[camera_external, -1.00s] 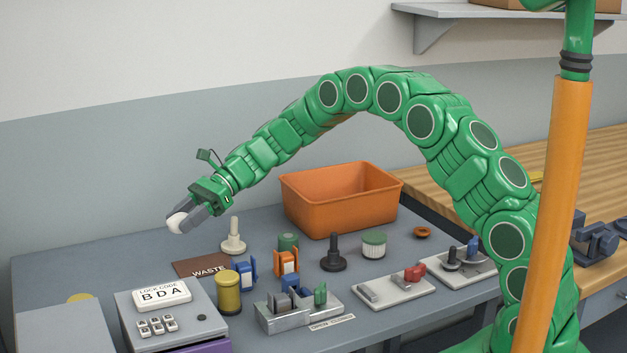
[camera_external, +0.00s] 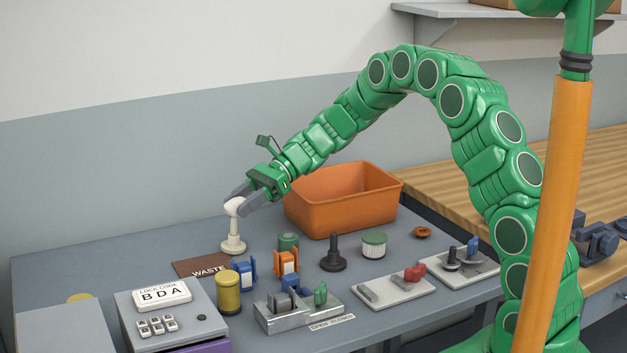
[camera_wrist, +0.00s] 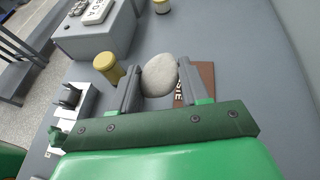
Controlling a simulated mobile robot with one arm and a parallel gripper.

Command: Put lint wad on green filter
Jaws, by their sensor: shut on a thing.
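The lint wad (camera_external: 233,206) is a pale, rounded lump. My gripper (camera_external: 240,203) is shut on it and holds it above the table. In the wrist view the wad (camera_wrist: 159,75) sits between the two grey fingers of my gripper (camera_wrist: 158,82). In the outside view the wad overlaps the top of a cream post (camera_external: 233,242); I cannot tell the gap between them. The green filter (camera_external: 374,247), a white ribbed cylinder with a green top, stands upright to the right, apart from my gripper. Its top is clear. It is not visible in the wrist view.
An orange bin (camera_external: 340,214) stands behind. A dark post (camera_external: 333,254), a green-topped canister (camera_external: 289,242) and an orange-framed piece (camera_external: 286,263) stand between my gripper and the filter. A brown WASTE mat (camera_external: 198,265), yellow canister (camera_external: 228,293) and lock box (camera_external: 170,318) are nearer.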

